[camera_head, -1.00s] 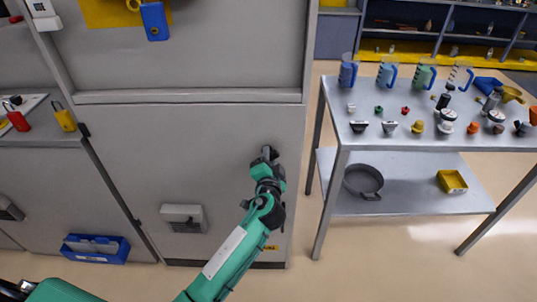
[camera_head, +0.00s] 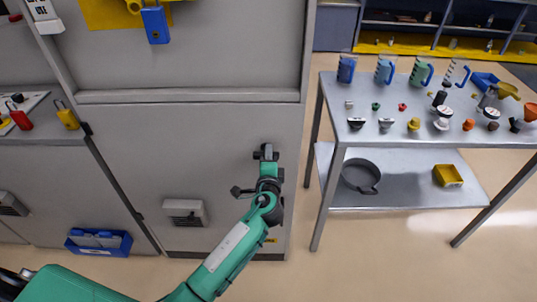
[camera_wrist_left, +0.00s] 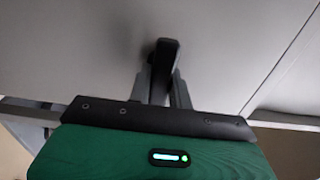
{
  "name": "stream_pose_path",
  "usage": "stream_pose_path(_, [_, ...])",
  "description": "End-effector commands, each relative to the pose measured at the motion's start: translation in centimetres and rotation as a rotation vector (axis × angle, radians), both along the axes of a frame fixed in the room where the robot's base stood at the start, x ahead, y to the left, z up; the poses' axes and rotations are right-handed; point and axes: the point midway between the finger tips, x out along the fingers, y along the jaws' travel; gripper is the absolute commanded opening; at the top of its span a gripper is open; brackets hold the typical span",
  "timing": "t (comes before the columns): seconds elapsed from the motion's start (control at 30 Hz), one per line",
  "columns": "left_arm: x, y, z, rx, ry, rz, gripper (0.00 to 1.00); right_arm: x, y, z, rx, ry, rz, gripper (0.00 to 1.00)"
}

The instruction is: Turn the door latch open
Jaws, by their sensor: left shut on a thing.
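The grey cabinet door (camera_head: 200,135) fills the middle of the head view and looks shut. A small black latch handle (camera_wrist_left: 165,58) stands out from the panel in the left wrist view. My left gripper (camera_head: 266,153) is at the latch near the door's right edge, its arm reaching up from below. In the left wrist view its two grey fingers (camera_wrist_left: 162,88) are shut on the black handle, one on each side. In the head view the gripper largely hides the latch, so its exact angle is hard to tell. My right gripper is in neither view.
A metal table (camera_head: 440,137) with several jugs, caps and funnels stands at the right, with a grey pan (camera_head: 360,175) and yellow bin (camera_head: 448,176) on its lower shelf. A vent box (camera_head: 185,212) juts from the door. A blue holder (camera_head: 98,242) hangs lower left.

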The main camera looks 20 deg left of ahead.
Motion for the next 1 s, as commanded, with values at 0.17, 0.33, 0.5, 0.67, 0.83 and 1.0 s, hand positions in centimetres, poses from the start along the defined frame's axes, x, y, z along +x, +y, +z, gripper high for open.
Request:
stream_pose_path(0.17, [0.0,0.0,-0.1,0.011,0.004,-0.001,0.0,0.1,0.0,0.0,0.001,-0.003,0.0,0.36])
stream_pose_path(0.33, [0.0,0.0,-0.1,0.011,0.004,-0.001,0.0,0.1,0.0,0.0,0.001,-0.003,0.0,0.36])
stream_pose_path(0.5, [0.0,0.0,-0.1,0.011,0.004,-0.001,0.34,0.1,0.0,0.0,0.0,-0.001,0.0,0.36])
stream_pose_path(0.67, [0.0,0.0,-0.1,0.009,0.004,-0.001,0.42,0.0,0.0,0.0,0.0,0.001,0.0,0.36])
stream_pose_path(0.83, [-0.1,0.0,-0.1,0.01,0.003,0.0,0.42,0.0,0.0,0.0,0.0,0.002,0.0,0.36])
stream_pose_path(1.0, [-1.3,-0.4,-0.2,0.008,0.003,-0.001,0.42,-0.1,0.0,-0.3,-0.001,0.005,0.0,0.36])
